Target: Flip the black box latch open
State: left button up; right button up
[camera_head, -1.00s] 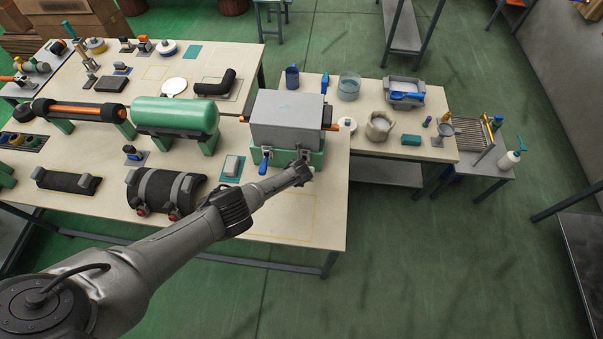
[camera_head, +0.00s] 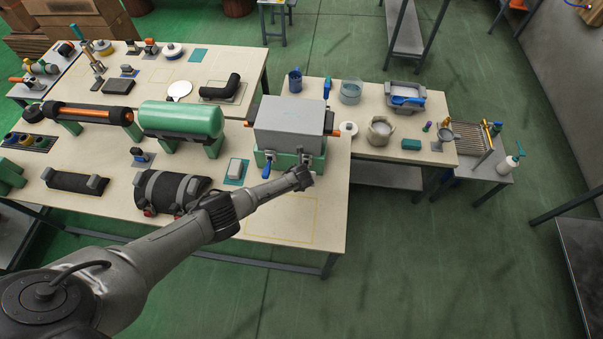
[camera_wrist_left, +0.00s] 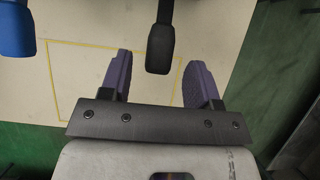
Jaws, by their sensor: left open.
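The box, with a grey lid (camera_head: 290,116) on a green base (camera_head: 312,165), sits at the right end of the long bench in the head view. A blue latch lever (camera_head: 267,170) hangs at its front left; it also shows at the top left of the left wrist view (camera_wrist_left: 17,28). The black latch lever (camera_wrist_left: 160,45) points down between the fingertips in the left wrist view. My left gripper (camera_wrist_left: 160,72) is open, with its purple fingers either side of the lever's lower end. Contact is not visible. In the head view the left gripper (camera_head: 302,177) is in front of the box.
A green cylinder (camera_head: 180,118) stands left of the box and a black strapped roll (camera_head: 168,190) lies nearer. A small white block on a teal pad (camera_head: 236,172) is close to the arm. The yellow-outlined bench area (camera_head: 290,220) below the gripper is clear.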

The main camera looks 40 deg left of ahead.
pick_arm(q)
jog(key=p+v, duration=0.2)
jog(key=v, duration=0.7)
jog(key=shift+s+r, duration=0.2)
dwell(0.7)
